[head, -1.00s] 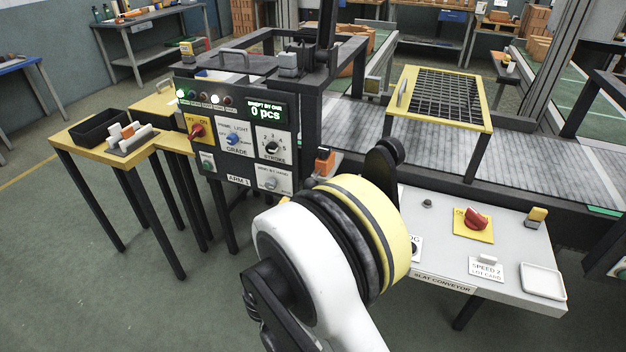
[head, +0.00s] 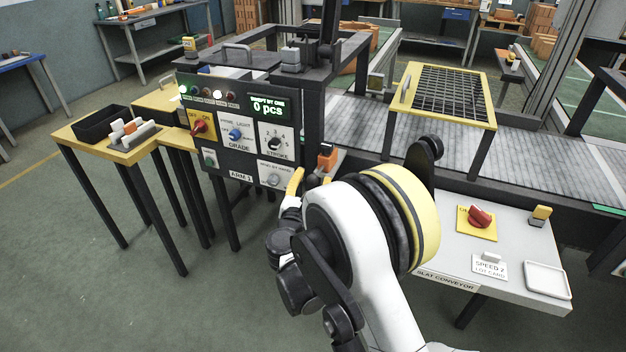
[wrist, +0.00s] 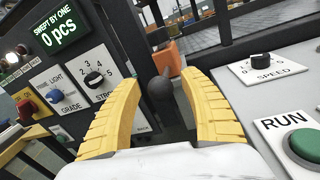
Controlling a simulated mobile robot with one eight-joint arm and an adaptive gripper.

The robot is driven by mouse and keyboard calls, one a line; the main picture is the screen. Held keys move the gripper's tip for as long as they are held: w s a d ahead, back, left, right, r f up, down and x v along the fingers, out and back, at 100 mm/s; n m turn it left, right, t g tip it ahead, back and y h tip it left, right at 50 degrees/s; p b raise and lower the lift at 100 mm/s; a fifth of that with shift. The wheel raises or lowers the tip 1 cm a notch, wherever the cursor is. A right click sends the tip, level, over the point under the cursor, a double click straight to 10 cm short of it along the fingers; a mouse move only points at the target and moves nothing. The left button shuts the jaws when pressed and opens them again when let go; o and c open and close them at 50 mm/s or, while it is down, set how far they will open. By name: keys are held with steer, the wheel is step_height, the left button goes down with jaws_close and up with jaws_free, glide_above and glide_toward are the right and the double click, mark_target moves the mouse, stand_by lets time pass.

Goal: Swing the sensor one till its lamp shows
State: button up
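My gripper (wrist: 160,92) is open in the wrist view, its two yellow fingers spread wide. A dark ball knob (wrist: 160,96) stands between them, with gaps at both sides. An orange block (wrist: 168,58), possibly the sensor, sits just beyond the knob; it also shows in the head view (head: 326,157), beside the panel's right edge. No writing on it can be read, and I cannot tell whether a lamp on it is lit. In the head view my gripper (head: 308,182) is low by the panel's right side, partly hidden by my arm.
The control panel (head: 238,150) reads "0 pcs"; a few lamps along its top glow. In the wrist view a speed dial (wrist: 260,61) and a green RUN button (wrist: 305,144) lie on the right. A yellow-framed guard (head: 445,95) stands over the slat conveyor.

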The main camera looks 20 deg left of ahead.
jaws_close()
steer(key=shift+d+y, duration=0.3)
jaws_free()
steer(key=shift+a, duration=0.1)
steer(key=shift+s, duration=0.1)
steer(key=s, duration=0.7)
steer(key=shift+s+d, duration=0.2)
steer(key=shift+d, duration=0.2)
